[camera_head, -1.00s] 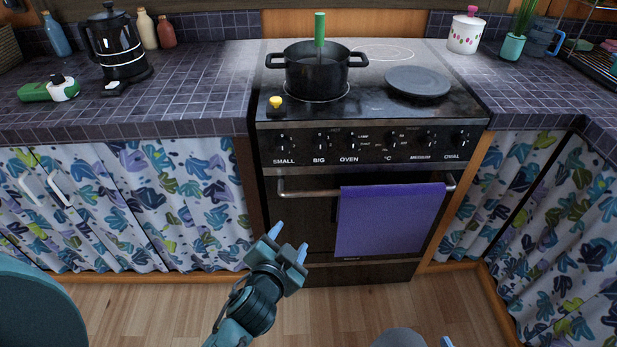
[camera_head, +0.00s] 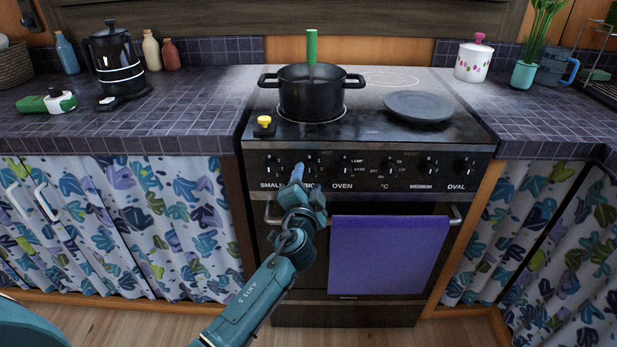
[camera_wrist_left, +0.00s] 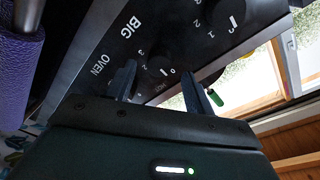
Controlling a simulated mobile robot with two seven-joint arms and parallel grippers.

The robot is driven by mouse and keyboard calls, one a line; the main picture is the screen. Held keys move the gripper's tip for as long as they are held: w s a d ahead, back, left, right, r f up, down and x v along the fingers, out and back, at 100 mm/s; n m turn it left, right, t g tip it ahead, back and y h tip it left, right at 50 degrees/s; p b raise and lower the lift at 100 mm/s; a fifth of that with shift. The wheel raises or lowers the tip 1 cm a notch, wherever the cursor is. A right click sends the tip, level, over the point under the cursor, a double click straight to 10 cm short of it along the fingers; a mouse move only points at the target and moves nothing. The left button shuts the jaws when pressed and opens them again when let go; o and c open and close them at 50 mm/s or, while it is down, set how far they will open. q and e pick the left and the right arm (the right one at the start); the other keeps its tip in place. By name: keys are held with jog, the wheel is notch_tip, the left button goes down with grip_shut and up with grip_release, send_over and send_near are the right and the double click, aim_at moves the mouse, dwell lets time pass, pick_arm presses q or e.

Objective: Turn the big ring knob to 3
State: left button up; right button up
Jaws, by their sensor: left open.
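The big ring knob (camera_wrist_left: 160,63) is a dark round knob on the stove's front panel, above the word BIG. In the left wrist view it sits between the two blue fingers of my left gripper (camera_wrist_left: 157,69), which are apart. A white 0 shows beside the knob, with 2 and 3 on its other side; its exact setting is hard to tell. In the head view my left gripper (camera_head: 297,174) is in front of the panel and partly covers the knob and its label. Whether the fingers touch the knob is unclear. My right gripper is out of view.
The small ring knob (camera_wrist_left: 228,18) is close beside. The oven handle (camera_head: 272,214) and purple towel (camera_head: 388,255) are below the panel. A black pot (camera_head: 312,95), a yellow-topped item (camera_head: 264,123) and a grey plate (camera_head: 418,107) are on the stove top.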

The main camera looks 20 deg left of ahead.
aim_at(310, 170)
pick_arm(q)
jog(key=shift+w+a, duration=0.2)
jog(key=shift+w, duration=1)
jog(key=shift+c, duration=0.4)
jog(key=c, duration=0.9)
